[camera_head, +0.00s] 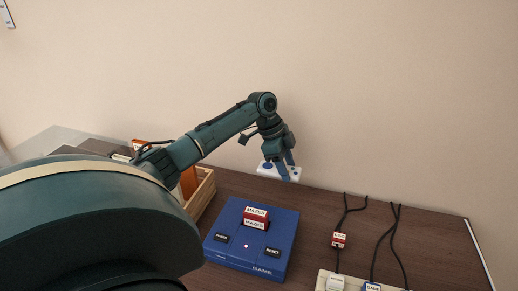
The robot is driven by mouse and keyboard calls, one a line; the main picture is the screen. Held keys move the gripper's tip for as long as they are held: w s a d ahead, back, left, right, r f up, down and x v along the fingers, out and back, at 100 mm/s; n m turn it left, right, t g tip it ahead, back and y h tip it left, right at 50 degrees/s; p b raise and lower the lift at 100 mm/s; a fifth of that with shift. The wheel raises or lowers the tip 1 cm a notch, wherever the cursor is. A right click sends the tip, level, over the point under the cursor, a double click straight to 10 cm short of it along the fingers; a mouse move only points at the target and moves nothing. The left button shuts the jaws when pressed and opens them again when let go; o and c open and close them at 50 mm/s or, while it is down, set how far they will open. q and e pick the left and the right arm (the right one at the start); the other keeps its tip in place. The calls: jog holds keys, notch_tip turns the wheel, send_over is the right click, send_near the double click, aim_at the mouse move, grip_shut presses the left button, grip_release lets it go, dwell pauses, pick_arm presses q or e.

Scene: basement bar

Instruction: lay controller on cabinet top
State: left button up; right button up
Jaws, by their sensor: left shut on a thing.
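My left gripper (284,168) is shut on a white controller (293,175) with blue parts. It holds the controller beyond the blue game console, near the back of the dark wooden cabinet top (320,215). I cannot tell whether the controller touches the surface. The gripper hides part of the controller. My right gripper is not in view.
The blue console (225,255) with a red cartridge marked MAZES (256,218) stands in the middle. A wooden crate (203,193) is on the left, partly behind my arm. Black cables, a red plug (338,240) and a power strip (326,274) lie on the right.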

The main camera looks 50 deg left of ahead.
pick_arm(q)
send_over(288, 199)
jog(key=a, duration=0.1)
jog(key=f, duration=0.4)
jog(key=shift+s+a+f, duration=0.2)
jog(key=shift+s+f, duration=0.1)
jog(key=shift+s, duration=0.1)
jog(key=shift+w+f, duration=0.1)
jog(key=shift+f, duration=2.05)
jog(key=o, duration=0.5)
jog(key=shift+f, duration=0.1)
jog(key=o, duration=0.5)
